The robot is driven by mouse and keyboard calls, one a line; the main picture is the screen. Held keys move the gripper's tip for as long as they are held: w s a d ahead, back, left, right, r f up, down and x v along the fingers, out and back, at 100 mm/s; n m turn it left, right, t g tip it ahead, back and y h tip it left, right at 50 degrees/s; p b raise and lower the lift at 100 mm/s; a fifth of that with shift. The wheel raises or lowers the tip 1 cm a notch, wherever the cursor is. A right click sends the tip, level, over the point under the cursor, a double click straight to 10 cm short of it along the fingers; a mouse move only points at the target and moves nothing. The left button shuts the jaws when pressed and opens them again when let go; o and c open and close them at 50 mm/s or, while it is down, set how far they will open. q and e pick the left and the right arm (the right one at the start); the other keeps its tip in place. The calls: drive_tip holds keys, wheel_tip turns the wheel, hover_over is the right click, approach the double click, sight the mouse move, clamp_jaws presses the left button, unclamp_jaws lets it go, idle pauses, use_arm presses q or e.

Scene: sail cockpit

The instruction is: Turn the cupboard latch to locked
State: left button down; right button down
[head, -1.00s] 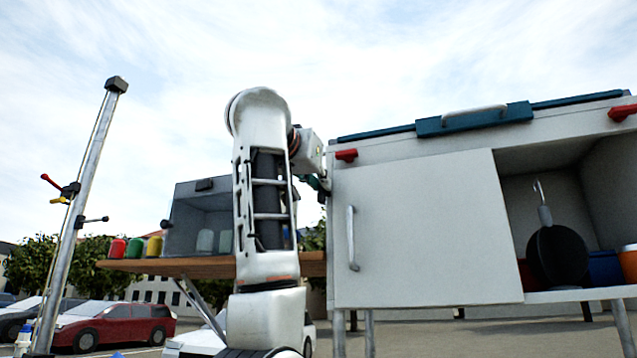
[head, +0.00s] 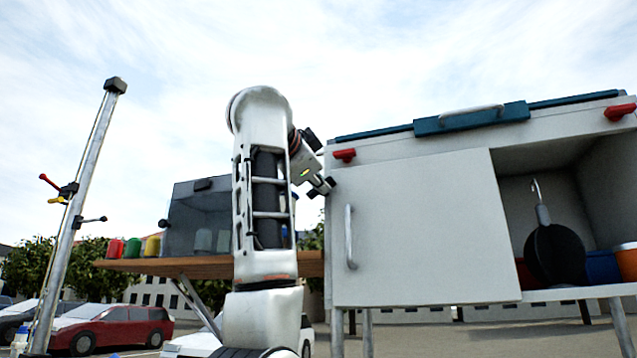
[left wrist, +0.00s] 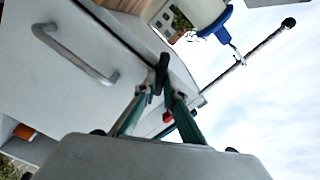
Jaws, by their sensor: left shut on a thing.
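The cupboard has a white door (head: 420,230) with a grey bar handle (head: 350,237). My left gripper (head: 327,187) is at the door's upper left edge, below a red piece (head: 344,155). In the left wrist view the left gripper (left wrist: 160,92) has its green fingers closed in on a small dark piece, the cupboard latch (left wrist: 162,68), at the edge of the door. The door handle (left wrist: 72,55) shows beside it there. The fingers hide part of the latch, and its exact angle is hard to read. My right gripper is not in view.
The cupboard's open right side holds a hanging black pan (head: 555,252) and an orange container (head: 627,262). A wooden shelf (head: 205,266) with several coloured jars stands left of my arm. A metal post (head: 75,215) with small levers stands far left.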

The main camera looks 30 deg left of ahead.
use_arm(q)
drive_tip(key=shift+f+m, duration=0.15)
drive_tip(key=shift+m, duration=3.15)
drive_tip(key=c, duration=2.1)
unclamp_jaws()
drive_tip(key=shift+d, duration=0.1)
drive_tip(key=shift+c, duration=0.2)
drive_tip(key=shift+s, duration=0.1)
drive_tip(key=v, duration=1.1)
drive_tip(key=shift+s, duration=0.4)
